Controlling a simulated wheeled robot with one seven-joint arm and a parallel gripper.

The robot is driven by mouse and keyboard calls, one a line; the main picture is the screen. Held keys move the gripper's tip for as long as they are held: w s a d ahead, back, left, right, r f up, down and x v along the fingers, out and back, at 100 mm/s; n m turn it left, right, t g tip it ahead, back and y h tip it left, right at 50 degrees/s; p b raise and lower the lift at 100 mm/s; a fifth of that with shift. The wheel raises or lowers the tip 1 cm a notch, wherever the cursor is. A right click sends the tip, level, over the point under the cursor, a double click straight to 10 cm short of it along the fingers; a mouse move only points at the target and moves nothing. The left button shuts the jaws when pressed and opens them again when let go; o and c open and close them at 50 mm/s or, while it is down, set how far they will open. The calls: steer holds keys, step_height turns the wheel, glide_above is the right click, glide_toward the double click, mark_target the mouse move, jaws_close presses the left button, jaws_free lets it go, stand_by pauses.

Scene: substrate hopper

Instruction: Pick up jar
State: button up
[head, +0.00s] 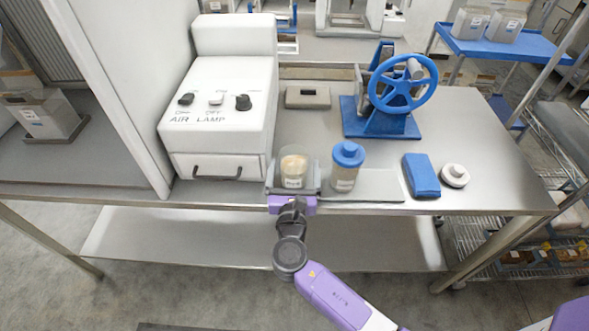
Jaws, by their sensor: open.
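A clear open-topped jar (293,165) with pale beige contents and a small label stands upright near the front edge of the steel table. My gripper (294,172) is open at this jar, with one finger on its left side and one on its right. I cannot tell whether the fingers touch the glass. The gripper body hides the jar's base. A second jar (345,170) with a blue lid and brownish contents stands upright just right of my gripper, close to the right finger.
A white box with AIR and LAMP controls (217,125) stands left on the table (460,120). A blue handwheel device (385,125) is behind right. A grey block (307,97) lies behind. A blue folded cloth (421,175) and a white round lid-like piece (454,176) lie right.

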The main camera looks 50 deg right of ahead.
mark_target(294, 156)
steer(key=shift+x, duration=1.9)
steer(key=shift+r, duration=0.15)
steer(key=c, duration=2)
steer(key=shift+r, duration=0.1)
step_height(294, 156, up, 20)
steer(key=p, duration=0.3)
steer(key=shift+p, duration=0.3)
